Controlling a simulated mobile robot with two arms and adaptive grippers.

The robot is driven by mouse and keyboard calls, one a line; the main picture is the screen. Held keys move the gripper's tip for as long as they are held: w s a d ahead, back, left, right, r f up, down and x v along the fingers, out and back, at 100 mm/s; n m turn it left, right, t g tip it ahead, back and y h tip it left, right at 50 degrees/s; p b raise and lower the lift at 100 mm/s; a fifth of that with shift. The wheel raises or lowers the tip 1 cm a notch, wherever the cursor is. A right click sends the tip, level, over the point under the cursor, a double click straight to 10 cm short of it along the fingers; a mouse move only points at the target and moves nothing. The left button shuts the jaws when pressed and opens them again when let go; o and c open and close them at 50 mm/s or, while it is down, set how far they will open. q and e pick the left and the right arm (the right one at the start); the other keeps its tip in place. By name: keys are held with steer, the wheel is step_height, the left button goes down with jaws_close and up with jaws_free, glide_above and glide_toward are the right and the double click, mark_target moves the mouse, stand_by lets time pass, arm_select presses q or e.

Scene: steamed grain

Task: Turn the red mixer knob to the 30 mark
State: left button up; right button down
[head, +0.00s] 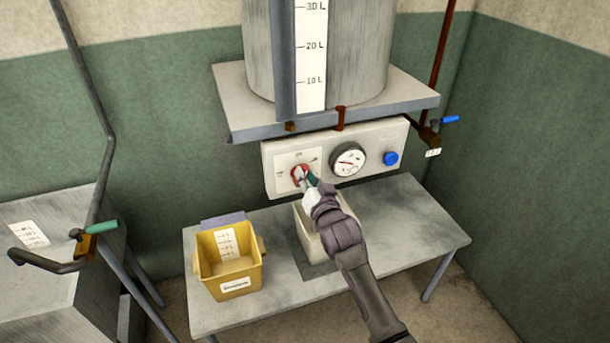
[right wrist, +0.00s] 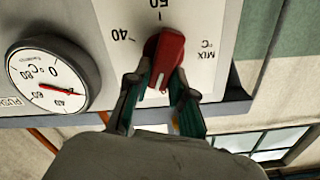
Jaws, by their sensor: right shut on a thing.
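The red mixer knob (head: 299,174) sits on the white control panel below the tank. My right gripper (head: 310,179) is shut on it, one finger on each side. In the right wrist view, the red knob (right wrist: 165,58) stands between the fingertips of my gripper (right wrist: 160,88). That view is upside down. The knob's white pointer line points down in it, toward my gripper. The printed 50 is at the top there and the 40 at the left. The mark that the pointer faces is mostly hidden by my fingers. My left gripper is not in view.
A round dial gauge (head: 347,159) and a blue button (head: 390,158) are right of the knob. A yellow bin (head: 215,273) and a pale container (head: 304,235) stand on the grey table (head: 420,235) below. A blue-handled tap (head: 449,120) is at the right.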

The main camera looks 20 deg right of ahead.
steer(key=m, duration=0.3)
steer(key=shift+d+f+m, duration=0.15)
steer(key=shift+d+m, duration=0.05)
steer(key=shift+m, duration=0.1)
steer(key=shift+d+f+m+p, duration=0.1)
steer(key=shift+m+p, duration=0.1)
steer(key=shift+m, duration=0.7)
steer(key=shift+d+f+m+p, duration=0.1)
steer(key=shift+m+p, duration=0.05)
steer(key=shift+m, duration=0.75)
steer(key=c, duration=1)
jaws_free()
steer(key=s, duration=1.2)
steer(key=shift+d, duration=0.2)
steer(key=shift+f, duration=0.1)
